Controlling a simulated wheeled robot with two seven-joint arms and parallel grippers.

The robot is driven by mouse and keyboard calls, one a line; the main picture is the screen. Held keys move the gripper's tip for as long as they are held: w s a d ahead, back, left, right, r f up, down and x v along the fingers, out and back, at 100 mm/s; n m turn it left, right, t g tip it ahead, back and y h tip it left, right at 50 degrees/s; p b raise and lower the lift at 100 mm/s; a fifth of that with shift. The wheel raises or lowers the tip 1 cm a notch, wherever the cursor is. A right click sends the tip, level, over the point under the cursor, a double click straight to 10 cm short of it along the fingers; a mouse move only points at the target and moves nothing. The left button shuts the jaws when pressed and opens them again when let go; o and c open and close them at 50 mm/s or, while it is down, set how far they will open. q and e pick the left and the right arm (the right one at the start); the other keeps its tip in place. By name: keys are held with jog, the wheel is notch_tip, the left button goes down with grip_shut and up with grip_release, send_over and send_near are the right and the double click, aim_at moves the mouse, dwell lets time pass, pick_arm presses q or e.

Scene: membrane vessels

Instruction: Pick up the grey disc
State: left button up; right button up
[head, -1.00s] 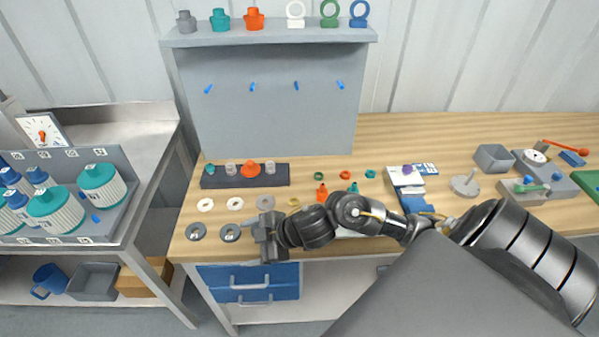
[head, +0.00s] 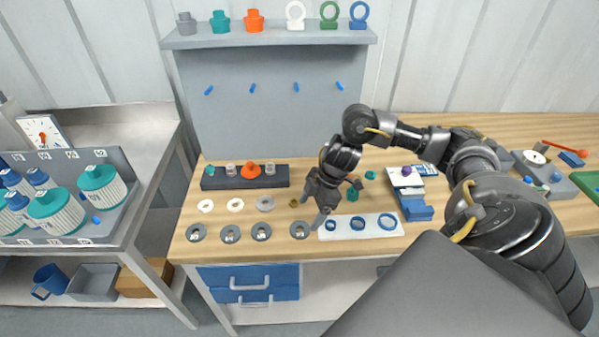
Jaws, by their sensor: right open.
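A grey disc with a small centre hole (head: 265,203) lies flat on the wooden bench, in a row right of two white discs (head: 235,204). My right gripper (head: 314,204) is open and empty. It is over the bench to the right of the grey disc, apart from it, close to a small brass ring (head: 293,203). The grey disc is in full view. My left gripper is not in view.
A dark rack (head: 218,182) holding small parts stands behind the discs. Blue blocks (head: 417,211) are further right. A side table with teal-capped vessels (head: 103,186) stands at left.

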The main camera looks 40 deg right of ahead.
aim_at(302, 230)
jog(key=shift+w+a+f, duration=0.1)
jog(key=shift+a+f, duration=0.15)
jog(key=shift+f, duration=0.35)
jog(key=p+x, duration=0.1)
jog(key=x, duration=0.3)
jog(key=shift+w+a+f, duration=0.15)
jog(key=shift+f, duration=0.45)
jog(key=c, duration=1.1)
jog(key=shift+o, duration=0.2)
jog(key=shift+r, duration=0.1)
